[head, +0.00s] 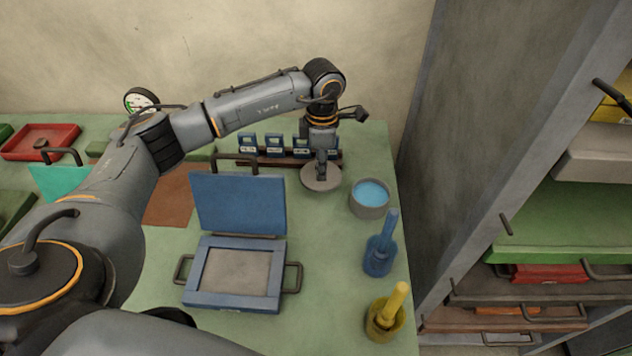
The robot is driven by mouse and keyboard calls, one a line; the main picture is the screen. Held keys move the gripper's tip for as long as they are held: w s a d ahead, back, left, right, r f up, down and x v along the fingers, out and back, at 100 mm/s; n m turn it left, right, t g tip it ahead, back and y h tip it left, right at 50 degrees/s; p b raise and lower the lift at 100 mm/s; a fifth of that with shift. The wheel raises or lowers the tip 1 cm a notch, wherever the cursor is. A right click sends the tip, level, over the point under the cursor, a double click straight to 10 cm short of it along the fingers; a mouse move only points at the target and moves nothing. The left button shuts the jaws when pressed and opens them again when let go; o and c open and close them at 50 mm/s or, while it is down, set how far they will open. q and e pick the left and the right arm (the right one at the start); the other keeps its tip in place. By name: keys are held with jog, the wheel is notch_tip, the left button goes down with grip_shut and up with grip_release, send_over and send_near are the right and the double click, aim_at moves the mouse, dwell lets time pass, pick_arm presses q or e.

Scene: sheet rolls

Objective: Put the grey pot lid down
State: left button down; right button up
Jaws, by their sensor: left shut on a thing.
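The grey pot lid (311,181) is a round grey disc at the back right of the green table, left of a grey pot. My left gripper (321,176) points down over the lid and is shut on it; the fingers hide the part they grip. I cannot tell whether the lid touches the table or hangs just above it. The grey pot (369,206) stands uncovered just right of the lid, with light blue contents showing. My right gripper is not in view.
A rack with blue-labelled pieces (274,145) stands right behind the lid. A blue hinged frame (238,204) stands open at left front. A blue cup (379,262) and a yellow cup (383,323), each with a handled tool, line the right edge. Shelves (560,225) stand right.

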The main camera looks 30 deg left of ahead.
aim_at(321, 183)
pick_arm(q)
notch_tip(321, 183, down, 2)
notch_tip(321, 183, down, 4)
jog(key=shift+r+p, duration=0.1)
jog(key=shift+p, duration=0.35)
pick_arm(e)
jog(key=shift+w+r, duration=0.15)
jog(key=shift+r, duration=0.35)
pick_arm(q)
jog(key=shift+f, duration=0.25)
jog(key=c, duration=1.2)
grip_release()
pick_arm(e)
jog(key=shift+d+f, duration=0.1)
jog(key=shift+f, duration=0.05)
pick_arm(q)
jog(key=shift+o, duration=0.2)
